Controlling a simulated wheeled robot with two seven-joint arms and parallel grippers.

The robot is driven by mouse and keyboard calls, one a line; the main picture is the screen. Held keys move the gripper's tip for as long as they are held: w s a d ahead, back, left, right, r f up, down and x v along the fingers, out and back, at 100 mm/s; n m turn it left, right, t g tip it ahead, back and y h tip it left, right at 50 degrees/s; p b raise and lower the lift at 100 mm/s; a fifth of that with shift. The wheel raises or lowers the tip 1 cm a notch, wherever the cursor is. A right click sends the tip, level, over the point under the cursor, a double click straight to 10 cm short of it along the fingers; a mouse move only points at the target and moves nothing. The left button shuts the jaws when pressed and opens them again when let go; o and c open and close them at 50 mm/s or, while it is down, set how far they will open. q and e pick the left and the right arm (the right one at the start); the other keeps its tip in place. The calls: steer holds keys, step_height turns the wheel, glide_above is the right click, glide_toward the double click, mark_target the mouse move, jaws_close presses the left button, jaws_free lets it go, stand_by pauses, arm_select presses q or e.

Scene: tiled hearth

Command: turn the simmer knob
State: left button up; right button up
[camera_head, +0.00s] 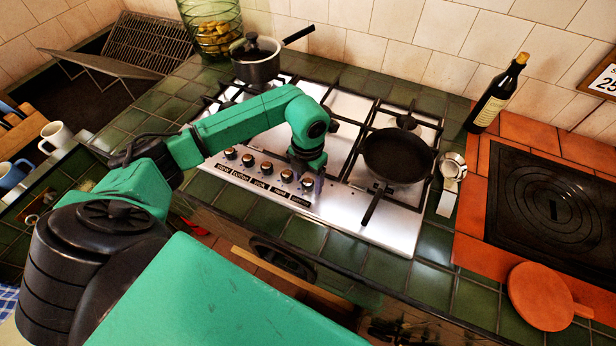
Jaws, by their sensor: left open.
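The hob (340,195) has a row of dark knobs along its front left edge, each with a small black label below. The labels are too small to read surely, so I cannot tell which one is the simmer knob. The rightmost knob (307,184) and the one left of it (286,176) are closest to my left gripper (306,174). This gripper points down at the right end of the row, with its fingers open. The wrist hides much of the fingers, and I cannot tell whether they touch a knob. My right gripper is out of view.
A black skillet (397,157) sits on the right burner, its handle toward the front. A saucepan (256,66) stands at the back left. A wine bottle (495,96), small metal cups (452,167) and a round orange board (540,297) are to the right.

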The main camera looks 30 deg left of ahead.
arm_select(q)
jaws_close()
steer(key=shift+n, duration=0.4)
steer(key=n+b, duration=0.1)
steer(key=n, duration=0.1)
steer(key=shift+w+n, duration=0.1)
steer(key=shift+n, duration=0.3)
steer(key=n+b, duration=0.1)
steer(key=n, duration=0.2)
steer(key=shift+n, duration=0.3)
steer(key=n, duration=0.3)
steer(key=shift+n+b, duration=0.3)
steer(key=shift+a+r+n, duration=0.1)
steer(key=shift+n, duration=1.4)
